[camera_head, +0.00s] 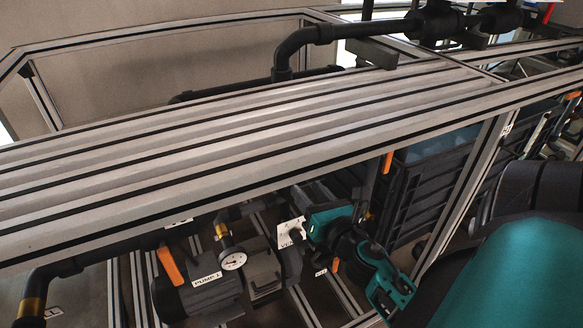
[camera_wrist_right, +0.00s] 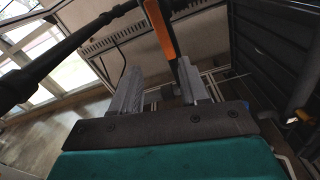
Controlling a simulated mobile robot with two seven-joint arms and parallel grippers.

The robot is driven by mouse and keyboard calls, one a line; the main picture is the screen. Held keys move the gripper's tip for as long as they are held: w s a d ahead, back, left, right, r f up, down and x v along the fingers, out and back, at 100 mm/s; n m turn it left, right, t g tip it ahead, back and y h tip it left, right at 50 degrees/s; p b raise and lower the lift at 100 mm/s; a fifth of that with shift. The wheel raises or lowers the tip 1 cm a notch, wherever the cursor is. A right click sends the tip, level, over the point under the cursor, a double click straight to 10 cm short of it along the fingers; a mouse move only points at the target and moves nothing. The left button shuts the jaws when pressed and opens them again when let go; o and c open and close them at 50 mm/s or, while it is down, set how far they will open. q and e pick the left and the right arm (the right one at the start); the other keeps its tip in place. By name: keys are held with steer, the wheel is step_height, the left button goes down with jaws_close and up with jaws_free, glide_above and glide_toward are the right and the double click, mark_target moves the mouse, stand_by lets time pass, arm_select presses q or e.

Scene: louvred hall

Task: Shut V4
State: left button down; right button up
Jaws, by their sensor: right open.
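My right gripper (camera_head: 302,212) reaches in under the slatted bench top from the right in the head view. In the wrist view its two grey fingers (camera_wrist_right: 158,80) stand apart with nothing clamped. An orange handle (camera_wrist_right: 162,32) rises close to the right-hand finger there; I cannot tell whether they touch. In the head view one orange handle (camera_head: 387,162) shows at the bench edge, and another (camera_head: 171,265) stands above the pump. A white tag (camera_head: 291,233) sits beside the gripper; its writing is too small to read surely, so which handle is V4 is unclear. My left gripper is not in view.
The slatted bench top (camera_head: 240,130) lies above the gripper. The pump (camera_head: 215,293), labelled PUMP 1, and a pressure gauge (camera_head: 232,260) are left of it. A dark crate (camera_head: 425,185) stands to the right. A black pipe (camera_wrist_right: 65,50) crosses the wrist view.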

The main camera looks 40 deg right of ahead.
steer(key=shift+w+d+f+n+p, duration=0.1)
steer(key=shift+w+d+n+p, duration=0.4)
steer(key=shift+w, duration=1.1)
steer(key=shift+w+d+f+n+b, duration=0.15)
steer(key=shift+w+d, duration=0.7)
steer(key=shift+w, duration=0.7)
steer(key=shift+w+d+r+n+p, duration=0.1)
steer(key=shift+w+d+n+p, duration=0.4)
steer(key=shift+w, duration=1.1)
steer(key=shift+d, duration=0.1)
jaws_close()
steer(key=shift+m, duration=0.25)
